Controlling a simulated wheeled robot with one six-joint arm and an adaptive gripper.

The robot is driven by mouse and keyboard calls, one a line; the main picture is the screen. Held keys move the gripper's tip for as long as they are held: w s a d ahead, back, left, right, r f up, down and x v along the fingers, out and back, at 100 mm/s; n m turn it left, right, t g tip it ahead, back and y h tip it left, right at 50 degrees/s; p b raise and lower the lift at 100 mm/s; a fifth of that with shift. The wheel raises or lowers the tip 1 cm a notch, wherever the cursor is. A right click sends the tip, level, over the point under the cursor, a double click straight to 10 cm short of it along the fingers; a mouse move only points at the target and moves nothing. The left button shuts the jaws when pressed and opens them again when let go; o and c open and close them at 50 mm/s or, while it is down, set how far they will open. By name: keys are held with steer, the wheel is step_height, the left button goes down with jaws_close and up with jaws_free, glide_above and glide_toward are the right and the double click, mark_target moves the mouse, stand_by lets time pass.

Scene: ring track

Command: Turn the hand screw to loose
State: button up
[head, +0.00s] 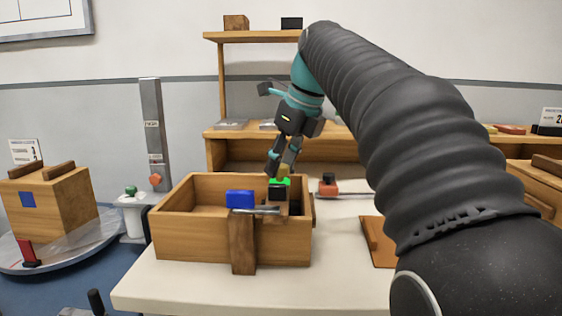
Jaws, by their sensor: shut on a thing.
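An open wooden box (180,243) stands on the pale table. At its front right, a wooden clamp-like piece (243,250) with a metal bar (255,211) hangs over the front wall. Near it is a black block (277,193) with a bright green band (281,182) and a small olive-yellow top, which looks like the hand screw. My gripper (282,168) points down over the box's right end, shut on the olive-yellow top. The fingers partly hide it. The screw's exact turn cannot be told.
A blue block (240,199) sits at the box's front wall. A red piece with a black knob (328,186) and a metal rod lies right of the box. Shelves (222,130) stand behind. A round turntable (85,250) holds a wooden block at left.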

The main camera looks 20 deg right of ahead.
steer(key=n+g, duration=0.1)
steer(key=n, duration=0.1)
steer(key=n+y, duration=0.1)
steer(key=n, duration=0.2)
steer(key=shift+w+d+g, duration=0.1)
steer(key=shift+w+g, duration=0.05)
steer(key=shift+g, duration=0.25)
steer(key=shift+n+g+y, duration=0.4)
steer(key=shift+n+g, duration=0.4)
steer(key=shift+n, duration=1.7)
steer(key=o, duration=1.1)
